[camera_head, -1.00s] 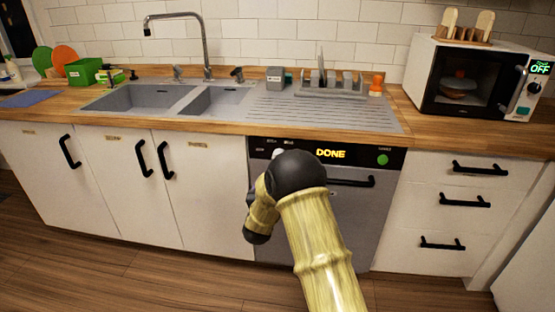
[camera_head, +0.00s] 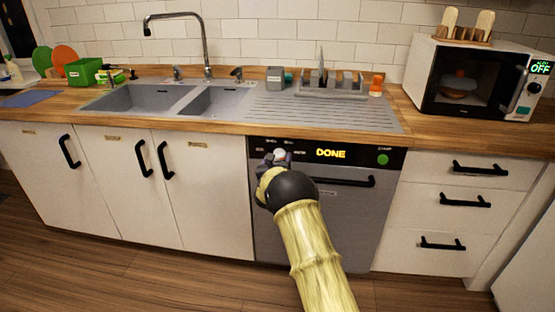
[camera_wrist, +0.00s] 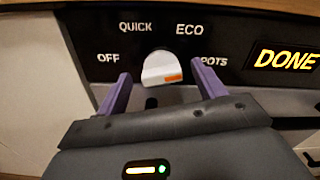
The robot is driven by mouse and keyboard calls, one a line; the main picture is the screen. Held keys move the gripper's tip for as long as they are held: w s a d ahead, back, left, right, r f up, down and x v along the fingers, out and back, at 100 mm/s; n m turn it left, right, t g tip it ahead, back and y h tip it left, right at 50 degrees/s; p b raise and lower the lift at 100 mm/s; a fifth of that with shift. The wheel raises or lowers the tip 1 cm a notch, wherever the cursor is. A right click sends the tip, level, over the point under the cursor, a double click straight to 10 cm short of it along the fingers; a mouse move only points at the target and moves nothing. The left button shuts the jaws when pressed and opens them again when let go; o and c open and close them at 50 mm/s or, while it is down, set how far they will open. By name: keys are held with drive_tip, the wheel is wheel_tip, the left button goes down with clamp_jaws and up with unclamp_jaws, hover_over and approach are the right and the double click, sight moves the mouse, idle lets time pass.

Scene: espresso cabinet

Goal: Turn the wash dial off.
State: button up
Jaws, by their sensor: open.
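The wash dial (camera_wrist: 160,66) is a white knob with an orange mark on its lower right, on the dishwasher's black panel. Labels OFF, QUICK, ECO and one reading POTS arc around it, from left to right. In the head view the dial (camera_head: 280,152) shows just above my gripper (camera_head: 274,160). In the wrist view my gripper (camera_wrist: 163,72) is open. Its two purple fingers stand on either side of the dial, with visible gaps; I cannot tell how far the tips are from the panel. Which label the dial points to is unclear.
The dishwasher display (camera_head: 331,154) reads DONE, with a green button (camera_head: 383,160) to its right. A black door handle (camera_head: 345,182) lies below the panel. The wooden counter edge (camera_head: 300,131) runs above. White cabinets flank the dishwasher.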

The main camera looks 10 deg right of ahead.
drive_tip(key=shift+w+d, duration=0.15)
drive_tip(key=shift+w, duration=0.4)
drive_tip(key=c, duration=1)
